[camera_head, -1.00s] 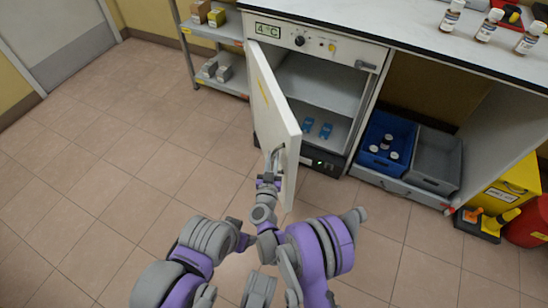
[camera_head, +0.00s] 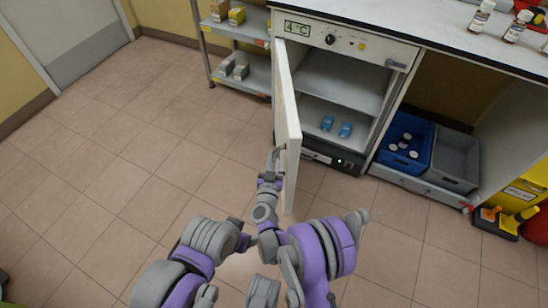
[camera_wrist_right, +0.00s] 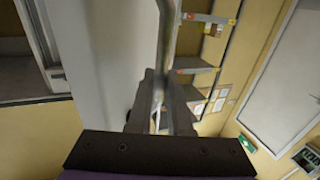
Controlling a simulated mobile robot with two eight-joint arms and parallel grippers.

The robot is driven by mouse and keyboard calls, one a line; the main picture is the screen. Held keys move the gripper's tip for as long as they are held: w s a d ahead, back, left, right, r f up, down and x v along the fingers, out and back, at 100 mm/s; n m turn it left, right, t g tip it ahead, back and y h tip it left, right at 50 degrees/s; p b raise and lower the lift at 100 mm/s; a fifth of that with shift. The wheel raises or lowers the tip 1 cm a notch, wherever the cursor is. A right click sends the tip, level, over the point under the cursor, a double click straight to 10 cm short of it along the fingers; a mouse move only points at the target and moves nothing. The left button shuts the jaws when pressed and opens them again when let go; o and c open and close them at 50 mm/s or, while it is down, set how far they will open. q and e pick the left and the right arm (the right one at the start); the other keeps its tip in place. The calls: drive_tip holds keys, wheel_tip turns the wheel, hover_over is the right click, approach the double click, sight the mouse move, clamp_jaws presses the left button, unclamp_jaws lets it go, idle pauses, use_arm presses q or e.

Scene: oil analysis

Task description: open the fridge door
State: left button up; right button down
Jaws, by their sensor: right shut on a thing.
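The fridge (camera_head: 355,32) is a white under-counter unit with a "4 °C" display. Its white door (camera_head: 287,110) is hinged at the left and stands wide open, seen nearly edge-on in the head view. Inside are a shelf and two small blue items (camera_head: 336,126). My right gripper (camera_head: 273,165) is shut on the door handle (camera_head: 274,155) at the door's outer side. In the right wrist view the grey handle bar (camera_wrist_right: 167,45) runs between the fingers (camera_wrist_right: 163,105), beside the white door panel (camera_wrist_right: 112,60). My left arm shows at the bottom; its gripper is not visible.
A metal shelf rack (camera_head: 252,72) with small boxes stands left of the fridge. Right of it are a blue crate (camera_head: 400,165) and a grey crate (camera_head: 455,185) under the counter (camera_head: 420,20). The tiled floor (camera_head: 150,150) at left is clear.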

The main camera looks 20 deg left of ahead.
drive_tip(key=shift+a, duration=0.2)
idle(0.3)
drive_tip(key=c, duration=1.1)
unclamp_jaws()
drive_tip(key=v, duration=1.1)
drive_tip(key=shift+f+p, duration=0.1)
drive_tip(key=shift+p, duration=0.3)
